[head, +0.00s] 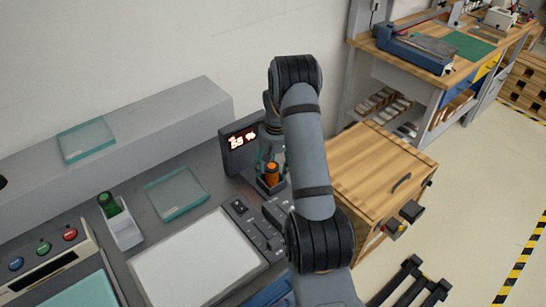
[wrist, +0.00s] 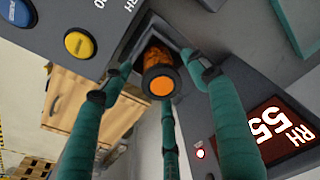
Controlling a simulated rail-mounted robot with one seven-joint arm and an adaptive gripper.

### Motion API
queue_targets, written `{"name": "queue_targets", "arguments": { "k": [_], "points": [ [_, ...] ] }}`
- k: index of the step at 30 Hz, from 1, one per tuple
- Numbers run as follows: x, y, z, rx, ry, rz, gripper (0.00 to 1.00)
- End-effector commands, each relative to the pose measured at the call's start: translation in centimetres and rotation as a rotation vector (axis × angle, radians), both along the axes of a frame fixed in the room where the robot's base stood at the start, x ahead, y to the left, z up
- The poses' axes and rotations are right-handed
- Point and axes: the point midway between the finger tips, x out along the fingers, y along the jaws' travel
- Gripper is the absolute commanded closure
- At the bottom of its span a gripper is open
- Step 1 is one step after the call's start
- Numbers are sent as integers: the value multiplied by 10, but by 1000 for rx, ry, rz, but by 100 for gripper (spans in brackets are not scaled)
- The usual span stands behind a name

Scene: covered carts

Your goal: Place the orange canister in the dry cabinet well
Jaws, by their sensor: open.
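The orange canister (head: 271,173) stands in a small dark square well (head: 264,187), in front of a display with red digits. In the wrist view the canister (wrist: 160,72) is seen end-on, with a dark rim and orange end, inside the well's square walls (wrist: 133,48). My gripper (head: 270,158) is at the canister, partly hidden by my arm in the head view. In the wrist view its teal fingers (wrist: 165,82) are spread around the canister with visible gaps at the sides. How deep the canister sits is hidden.
The display (head: 241,139) rises beside the well. A white tray with a green item (head: 110,205), a glass plate (head: 175,192) and a white panel (head: 197,260) lie to the left. A wooden cabinet (head: 375,175) stands to the right.

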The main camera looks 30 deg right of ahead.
Motion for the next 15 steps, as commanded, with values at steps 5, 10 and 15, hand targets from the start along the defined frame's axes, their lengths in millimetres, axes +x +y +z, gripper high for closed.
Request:
{"name": "queue_targets", "arguments": {
  "k": [5,10,15],
  "points": [
    [-2,-1,32,-3,-8,0,40],
    [-6,-2,70,-4,-8,0,40],
    [-10,-2,99,-2,-5,1,40]
  ]
}}
